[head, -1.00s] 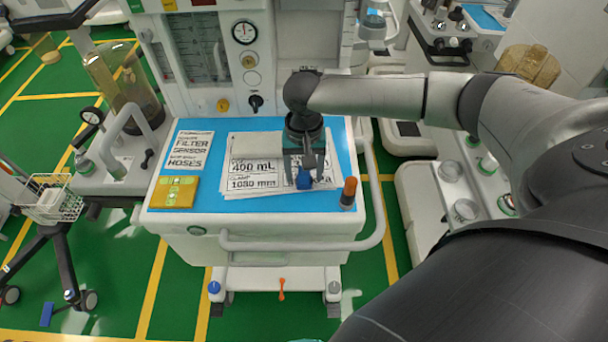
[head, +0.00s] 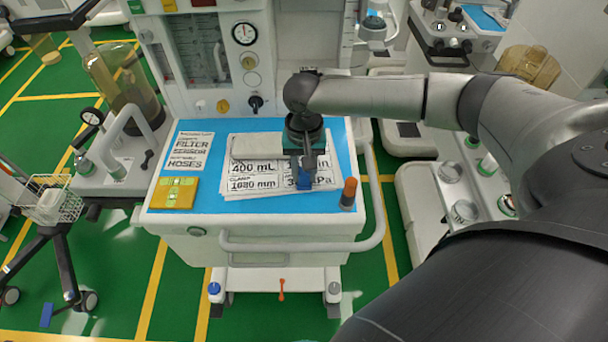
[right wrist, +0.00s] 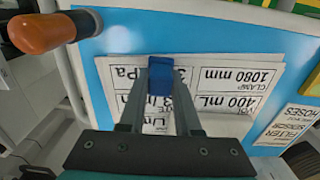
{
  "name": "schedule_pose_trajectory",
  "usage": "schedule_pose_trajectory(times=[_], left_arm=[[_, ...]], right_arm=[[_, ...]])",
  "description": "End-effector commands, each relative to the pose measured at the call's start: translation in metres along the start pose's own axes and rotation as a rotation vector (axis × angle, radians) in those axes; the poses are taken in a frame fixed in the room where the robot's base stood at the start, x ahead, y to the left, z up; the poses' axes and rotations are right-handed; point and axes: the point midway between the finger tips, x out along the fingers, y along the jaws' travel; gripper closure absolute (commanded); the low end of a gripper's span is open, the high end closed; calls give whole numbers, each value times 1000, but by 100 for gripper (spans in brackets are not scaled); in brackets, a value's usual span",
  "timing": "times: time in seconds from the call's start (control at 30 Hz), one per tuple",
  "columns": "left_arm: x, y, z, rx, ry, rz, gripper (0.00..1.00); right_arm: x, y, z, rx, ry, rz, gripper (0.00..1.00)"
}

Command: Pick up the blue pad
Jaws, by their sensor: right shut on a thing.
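The blue pad (head: 305,181) is over the printed sheets on the cart's blue top. In the right wrist view the pad (right wrist: 161,76) sits between the fingertips. My right gripper (head: 305,172) points down at the sheets and is shut on the pad; its fingers (right wrist: 160,92) reach along both sides of it. I cannot tell whether the pad still touches the paper. My left gripper is in neither view.
Printed sheets (head: 250,184) lie under the gripper. An orange-capped cylinder (head: 348,193) stands just right of it. A yellow box (head: 174,192) lies at the left of the blue top (head: 215,200). A white rail (head: 300,243) runs along the cart's front.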

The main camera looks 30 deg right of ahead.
Motion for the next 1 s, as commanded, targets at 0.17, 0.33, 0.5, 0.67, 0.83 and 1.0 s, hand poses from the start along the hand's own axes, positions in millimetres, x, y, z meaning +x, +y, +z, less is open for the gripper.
schedule_pose_trajectory(times=[0.17, 0.33, 0.5, 0.67, 0.83, 1.0], left_arm=[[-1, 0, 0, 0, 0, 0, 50], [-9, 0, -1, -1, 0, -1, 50], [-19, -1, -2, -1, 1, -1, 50], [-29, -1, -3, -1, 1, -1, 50], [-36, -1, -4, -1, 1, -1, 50], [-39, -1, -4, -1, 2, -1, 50]], right_arm=[[-4, 0, 0, 0, 1, -1, 100], [-31, 0, -1, 0, 2, -2, 100], [-78, -1, -1, 0, 4, -4, 100], [-125, -1, -1, -1, 5, -3, 100], [-165, -1, -1, 0, 2, -3, 100], [-190, 0, 0, 0, 1, -2, 100]])
